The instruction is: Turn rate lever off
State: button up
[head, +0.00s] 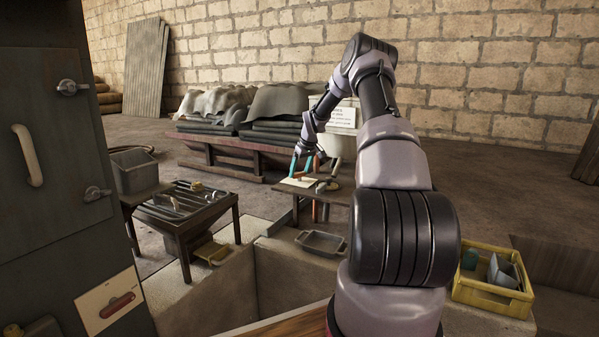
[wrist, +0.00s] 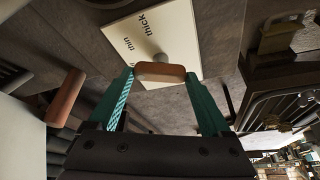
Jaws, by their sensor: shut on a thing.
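A pale plate marked "thin" and "thick" (wrist: 125,38) shows in the wrist view, with a lever (wrist: 160,72) on it. The lever has a brown handle end and a grey stem. My gripper (wrist: 160,76) has its teal fingers on either side of the handle and is shut on it. In the head view my gripper (head: 303,164) is small and far off, over the pale plate (head: 297,183) on a small stand. The lever's exact angle is hard to tell. No "off" mark is readable.
Another brown handle (wrist: 67,97) is at the left of the wrist view. A grey tray (head: 321,242) lies below the stand. A slatted table (head: 182,205) stands left of it, and a yellow crate (head: 493,294) is at right. A dark cabinet (head: 50,150) fills the left side.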

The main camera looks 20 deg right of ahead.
jog(key=n+y, duration=0.1)
jog(key=n, duration=0.3)
jog(key=shift+d+n+g+y, duration=0.2)
jog(key=shift+n+g+y, duration=0.1)
jog(key=shift+n+y, duration=0.1)
dwell(0.4)
jog(key=o, duration=1.2)
jog(key=shift+c, duration=0.2)
jog(key=v, duration=1)
jog(key=shift+r, duration=0.4)
